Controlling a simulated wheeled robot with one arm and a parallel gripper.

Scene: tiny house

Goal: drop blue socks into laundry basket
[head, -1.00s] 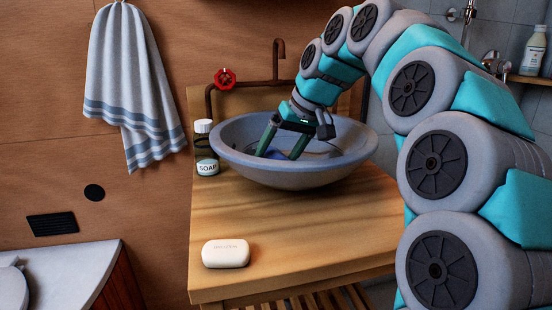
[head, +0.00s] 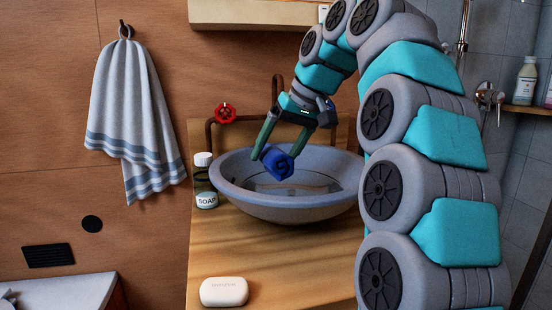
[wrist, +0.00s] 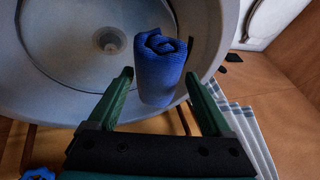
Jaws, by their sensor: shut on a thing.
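The blue socks (head: 277,163) are a rolled blue bundle. My gripper (head: 272,156) is shut on them and holds them above the grey sink bowl (head: 290,212). In the wrist view the blue socks (wrist: 160,68) show between the fingertips of my gripper (wrist: 158,82), with the bowl and its drain behind them. I do not see a laundry basket in these frames.
The bowl stands on a wooden counter (head: 255,255). A soap bottle (head: 205,182) is left of it and a white soap bar (head: 224,292) lies in front. A red valve (head: 225,113) and pipe are behind. A striped towel (head: 130,110) hangs on the left wall.

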